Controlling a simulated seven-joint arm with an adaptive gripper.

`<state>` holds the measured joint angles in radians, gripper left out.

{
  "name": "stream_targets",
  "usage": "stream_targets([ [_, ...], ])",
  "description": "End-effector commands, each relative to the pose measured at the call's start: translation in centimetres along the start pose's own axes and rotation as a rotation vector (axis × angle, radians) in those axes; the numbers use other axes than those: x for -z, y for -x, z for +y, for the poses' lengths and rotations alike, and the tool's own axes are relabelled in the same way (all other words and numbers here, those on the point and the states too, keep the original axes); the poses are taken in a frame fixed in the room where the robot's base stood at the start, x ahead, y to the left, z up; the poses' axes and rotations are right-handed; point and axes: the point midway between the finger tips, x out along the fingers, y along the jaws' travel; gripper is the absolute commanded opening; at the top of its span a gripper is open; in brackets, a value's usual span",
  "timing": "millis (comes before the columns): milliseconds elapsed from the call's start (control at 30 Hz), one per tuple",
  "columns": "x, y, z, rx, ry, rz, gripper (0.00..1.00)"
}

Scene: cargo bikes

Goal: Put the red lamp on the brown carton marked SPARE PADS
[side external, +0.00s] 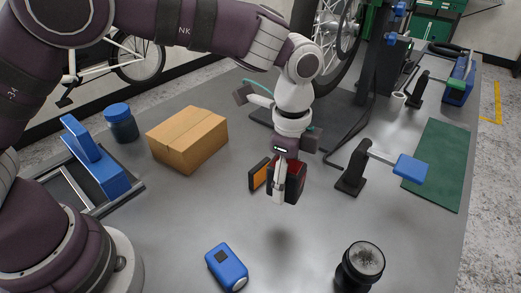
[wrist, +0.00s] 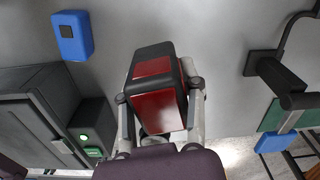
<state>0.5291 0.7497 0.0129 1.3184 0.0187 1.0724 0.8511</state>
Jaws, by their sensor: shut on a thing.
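The red lamp (side external: 298,178), a red and black block, is between the fingers of my gripper (side external: 285,192). In the wrist view the lamp (wrist: 157,95) fills the space between both fingers, and my gripper (wrist: 163,108) is shut on it. A soft shadow on the table in front suggests that the lamp is held above the surface. The brown carton (side external: 187,145) stands closed on the table, left of my gripper and apart from it. No marking is readable on it. It does not show in the wrist view.
A blue lamp (side external: 226,267) and a black round lamp (side external: 360,266) are at the front. A blue-lidded jar (side external: 119,122) stands left of the carton. A black stand (side external: 352,178) is right.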

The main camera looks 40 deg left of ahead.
Motion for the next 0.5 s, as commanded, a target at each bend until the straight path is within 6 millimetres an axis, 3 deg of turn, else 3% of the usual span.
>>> stream_targets([
  [133,-3.4,1.4,-0.9,0.003,0.142,-0.003,0.01],
  [267,-8.7,2.4,-1.3,0.006,0.374,-0.006,0.01],
  [367,-13.5,3.0,-0.5,0.008,0.594,-0.008,0.01],
  [500,-19.8,3.5,2.6,0.009,0.936,-0.007,0.01],
])
